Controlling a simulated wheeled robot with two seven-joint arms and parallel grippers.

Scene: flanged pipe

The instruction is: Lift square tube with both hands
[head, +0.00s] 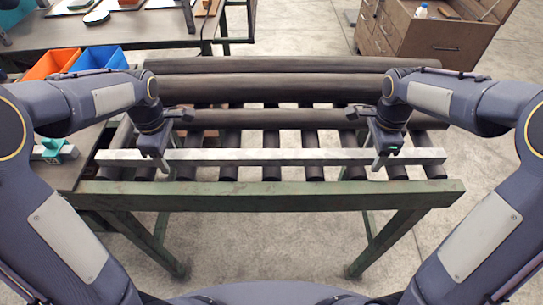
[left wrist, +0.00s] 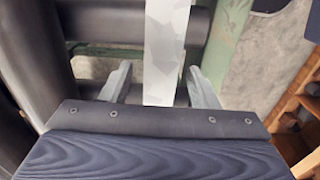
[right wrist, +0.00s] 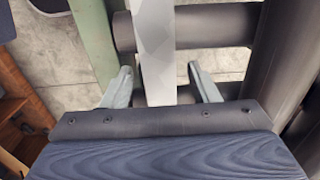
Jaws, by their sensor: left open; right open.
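The square tube (head: 270,157) is a long, light grey bar lying across the rollers of a green-framed stand. My left gripper (head: 158,162) is open above the left part of the tube. In the left wrist view the tube (left wrist: 165,50) runs between the two spread fingers of my left gripper (left wrist: 160,85), with gaps on both sides. My right gripper (head: 381,160) is open at the right part of the tube. In the right wrist view the tube (right wrist: 156,45) passes between the open fingers of my right gripper (right wrist: 162,88), with gaps on both sides.
Dark round pipes (head: 270,87) lie behind the tube on the rollers. The green front rail (head: 270,196) runs close in front of it. Blue (head: 100,58) and orange (head: 52,64) bins stand at the left. A brown cabinet (head: 425,38) stands at the back right.

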